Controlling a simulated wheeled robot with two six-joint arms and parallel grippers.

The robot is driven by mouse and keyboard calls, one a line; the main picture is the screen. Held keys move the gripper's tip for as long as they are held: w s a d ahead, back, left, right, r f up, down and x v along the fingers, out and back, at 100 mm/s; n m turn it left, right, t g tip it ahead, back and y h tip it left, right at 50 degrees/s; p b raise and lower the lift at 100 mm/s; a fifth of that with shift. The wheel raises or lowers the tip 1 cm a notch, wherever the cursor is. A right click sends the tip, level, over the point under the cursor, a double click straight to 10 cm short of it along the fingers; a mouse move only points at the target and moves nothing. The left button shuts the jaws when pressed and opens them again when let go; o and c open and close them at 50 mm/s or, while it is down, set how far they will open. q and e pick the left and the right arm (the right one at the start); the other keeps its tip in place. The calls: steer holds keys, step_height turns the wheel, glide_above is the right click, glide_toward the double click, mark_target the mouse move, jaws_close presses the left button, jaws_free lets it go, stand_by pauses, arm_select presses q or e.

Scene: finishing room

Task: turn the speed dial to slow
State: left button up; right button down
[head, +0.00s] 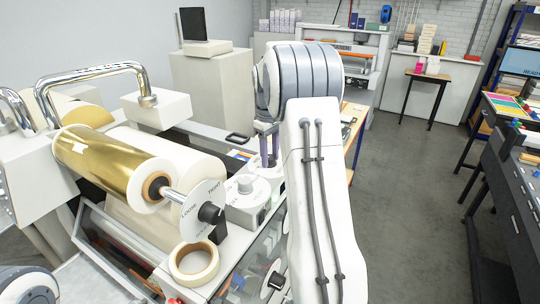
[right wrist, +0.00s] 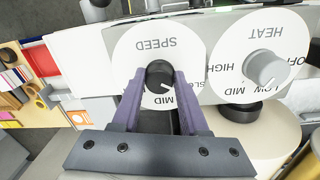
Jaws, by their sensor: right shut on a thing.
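The speed dial is a white disc (right wrist: 135,45) marked SPEED, upside down in the right wrist view, with a black knob (right wrist: 158,73) at its middle. A short white mark on the knob points down toward the MID lettering, slightly to the right. My right gripper (right wrist: 160,84) is shut on this knob, one purple finger on each side. The fingers partly cover the lettering, so SLOW is not fully readable. In the head view my right gripper (head: 268,148) reaches down beyond the roll, and the speed knob is hidden there. My left gripper is not in view.
A HEAT dial with a grey knob (right wrist: 265,68) sits close beside the speed dial. In the head view a gold foil roll (head: 105,160), a LOOSE/TIGHT disc (head: 200,205) and a tape roll (head: 194,262) are nearby. Open floor (head: 415,200) lies to the right.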

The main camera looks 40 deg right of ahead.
steer(key=shift+r, duration=0.15)
stand_by(0.4)
steer(key=shift+c, duration=2.1)
jaws_free()
steer(key=shift+r+b, duration=0.35)
steer(key=shift+r, duration=0.1)
step_height(320, 180, up, 9)
steer(key=b, duration=0.1)
steer(key=shift+a+r+b, duration=0.2)
steer(key=shift+b, duration=0.15)
